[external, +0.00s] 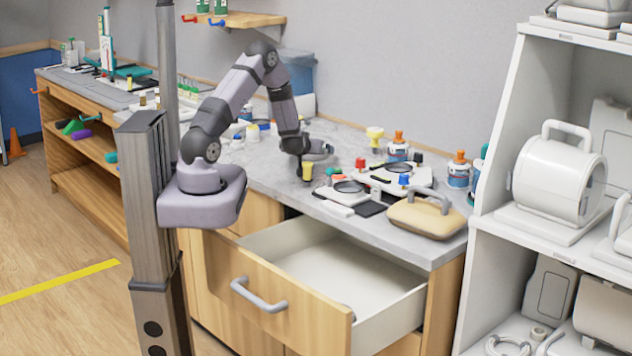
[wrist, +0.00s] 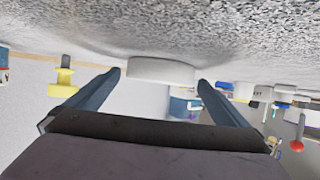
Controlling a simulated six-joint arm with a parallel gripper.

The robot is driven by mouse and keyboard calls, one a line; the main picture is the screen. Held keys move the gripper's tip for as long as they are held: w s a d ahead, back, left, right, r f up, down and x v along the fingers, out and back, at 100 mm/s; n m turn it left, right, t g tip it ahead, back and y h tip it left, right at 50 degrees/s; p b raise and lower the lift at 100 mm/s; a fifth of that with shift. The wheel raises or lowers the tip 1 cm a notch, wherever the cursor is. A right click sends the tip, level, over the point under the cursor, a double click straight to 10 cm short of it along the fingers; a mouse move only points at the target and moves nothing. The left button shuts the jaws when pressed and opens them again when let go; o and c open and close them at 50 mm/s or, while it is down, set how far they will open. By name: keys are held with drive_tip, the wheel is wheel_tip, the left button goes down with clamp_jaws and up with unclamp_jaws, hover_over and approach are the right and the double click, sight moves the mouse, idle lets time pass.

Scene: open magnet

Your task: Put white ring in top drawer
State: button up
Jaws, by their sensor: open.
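The top drawer (external: 270,284) is pulled open below the counter in the external view, and its white inside shows. In the wrist view, a low white round piece (wrist: 161,71), which looks like the white ring, lies against the grey counter surface. My gripper (wrist: 158,80) is open, with one fingertip on each side of this piece. I cannot tell whether the fingers touch it. In the external view my gripper (external: 318,152) is low over the counter, behind and left of the open drawer. The ring is not clear there.
A small yellow piece (external: 307,170) stands close to my gripper. White shelves (external: 490,180) rise at the right.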

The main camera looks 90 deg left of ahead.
drive_tip(key=p+v, duration=0.1)
drive_tip(key=v, duration=0.4)
drive_tip(key=shift+d+r, duration=0.15)
drive_tip(key=shift+d, duration=0.2)
